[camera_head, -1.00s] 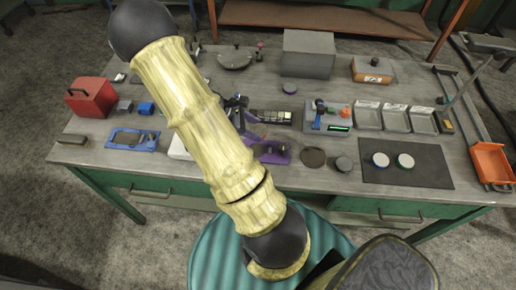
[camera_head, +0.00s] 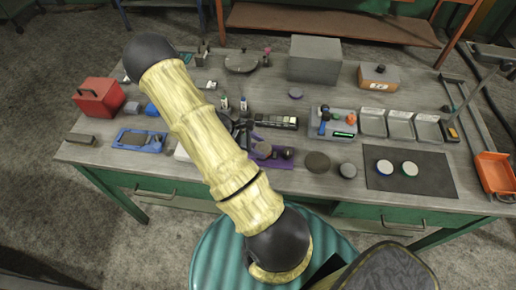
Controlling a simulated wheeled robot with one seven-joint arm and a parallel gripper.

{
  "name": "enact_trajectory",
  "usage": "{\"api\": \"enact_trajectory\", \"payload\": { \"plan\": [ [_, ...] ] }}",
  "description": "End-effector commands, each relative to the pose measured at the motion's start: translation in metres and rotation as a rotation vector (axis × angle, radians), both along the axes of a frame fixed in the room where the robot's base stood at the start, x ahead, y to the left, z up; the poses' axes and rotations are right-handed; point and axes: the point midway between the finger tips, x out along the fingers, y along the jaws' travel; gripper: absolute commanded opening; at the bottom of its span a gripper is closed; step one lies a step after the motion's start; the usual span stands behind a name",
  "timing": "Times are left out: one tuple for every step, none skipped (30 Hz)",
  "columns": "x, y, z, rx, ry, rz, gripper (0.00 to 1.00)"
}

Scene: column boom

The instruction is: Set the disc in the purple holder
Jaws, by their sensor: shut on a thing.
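The purple holder (camera_head: 274,162) lies near the table's front edge, just right of my forearm, and is partly covered. A grey-brown disc (camera_head: 263,149) shows at the holder's left part, beside the dark fingers of my gripper (camera_head: 247,135). My gripper is shut on this disc, though the fingertips are small and partly hidden by my arm. Whether the disc touches the holder or is just above it, I cannot tell. A dark round piece (camera_head: 287,153) is at the holder's right end.
A dark flat round pad (camera_head: 317,162) and a grey puck (camera_head: 347,170) lie right of the holder. A dark mat (camera_head: 410,180) bears two white-topped pucks. A blue tray (camera_head: 138,139) and a red box (camera_head: 99,97) stand left. Grey bins (camera_head: 400,126) stand right.

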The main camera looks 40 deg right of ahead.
Motion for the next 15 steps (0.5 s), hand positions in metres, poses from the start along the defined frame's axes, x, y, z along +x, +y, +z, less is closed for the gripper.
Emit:
{"api": "enact_trajectory", "payload": {
  "plan": [
    [0.000,0.000,-0.006,-0.002,0.004,0.001,0.14],
    [0.000,-0.001,-0.010,-0.002,0.002,0.001,0.14],
    [0.000,-0.001,-0.014,-0.001,0.003,0.001,0.14],
    [0.000,-0.001,-0.017,-0.001,0.002,0.001,0.14],
    [0.000,-0.001,-0.019,-0.001,0.002,0.001,0.14],
    [0.000,0.000,-0.020,-0.001,0.002,0.001,0.14],
    [0.000,0.000,-0.021,-0.002,0.001,0.000,0.14],
    [0.000,0.000,-0.021,-0.001,0.001,0.000,0.14],
    [0.000,0.000,-0.021,-0.001,0.000,-0.001,0.14],
    [0.000,0.000,-0.021,-0.002,0.000,0.000,0.14],
    [0.000,0.000,-0.021,-0.001,0.000,-0.001,0.14],
    [0.000,0.000,-0.021,-0.001,0.000,-0.001,0.14],
    [0.000,0.000,-0.021,-0.001,0.000,-0.001,0.14],
    [0.000,0.000,-0.021,-0.001,0.000,-0.001,0.14],
    [0.000,0.000,-0.023,-0.001,0.000,-0.001,0.14]
  ]
}}
